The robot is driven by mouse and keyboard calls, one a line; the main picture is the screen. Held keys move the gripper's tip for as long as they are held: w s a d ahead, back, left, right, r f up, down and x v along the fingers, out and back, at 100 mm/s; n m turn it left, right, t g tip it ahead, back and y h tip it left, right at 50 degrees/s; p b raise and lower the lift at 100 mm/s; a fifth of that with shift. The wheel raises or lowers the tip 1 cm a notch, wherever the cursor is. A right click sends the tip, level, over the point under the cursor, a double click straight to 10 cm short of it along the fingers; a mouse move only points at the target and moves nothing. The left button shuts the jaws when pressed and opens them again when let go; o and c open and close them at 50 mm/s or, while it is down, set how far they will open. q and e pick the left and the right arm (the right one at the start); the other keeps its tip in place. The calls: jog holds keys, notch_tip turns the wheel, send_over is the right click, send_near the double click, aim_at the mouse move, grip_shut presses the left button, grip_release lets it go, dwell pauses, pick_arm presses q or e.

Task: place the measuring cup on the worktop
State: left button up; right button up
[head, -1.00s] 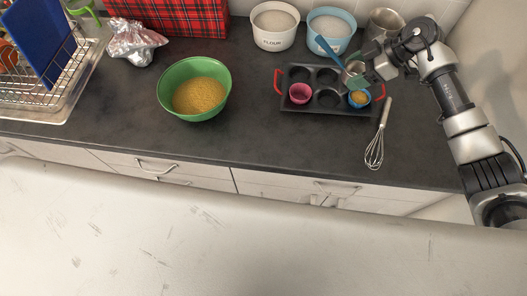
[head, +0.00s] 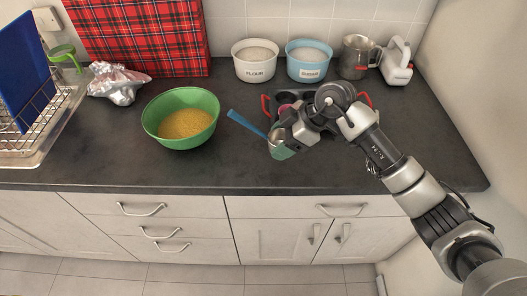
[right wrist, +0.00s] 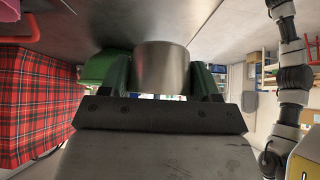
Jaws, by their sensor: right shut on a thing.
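My right gripper (head: 279,147) is shut on the measuring cup, a metal cup with a blue handle (head: 246,123). It holds the cup over the dark worktop (head: 235,165), between the green bowl and the muffin tin. The handle points up and left, towards the bowl. In the right wrist view the metal cup (right wrist: 162,68) sits between the two green fingers. In the head view most of the cup is hidden by the gripper, and I cannot tell its height above the worktop. My left gripper is not in view.
The green bowl (head: 152,124) of yellow grains stands to the left. The muffin tin (head: 265,107) is partly hidden behind my right arm. Flour (head: 254,68) and sugar (head: 307,70) tubs, a metal jug (head: 355,60) and a white appliance (head: 397,65) line the back. The front strip looks clear.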

aim_at(255, 161)
jog(key=a, duration=0.1)
jog(key=w+a+f, duration=0.1)
jog(key=a+f, duration=0.1)
jog(key=a, duration=0.1)
jog(key=shift+w+f, duration=0.25)
jog(key=shift+d+f+p, duration=0.1)
jog(key=shift+f+p, duration=0.4)
jog(key=shift+f, duration=1.45)
jog(key=shift+f, duration=0.15)
jog(key=o, duration=0.9)
jog(key=shift+o, duration=0.2)
jog(key=b+v, duration=0.1)
jog(key=v, duration=1.1)
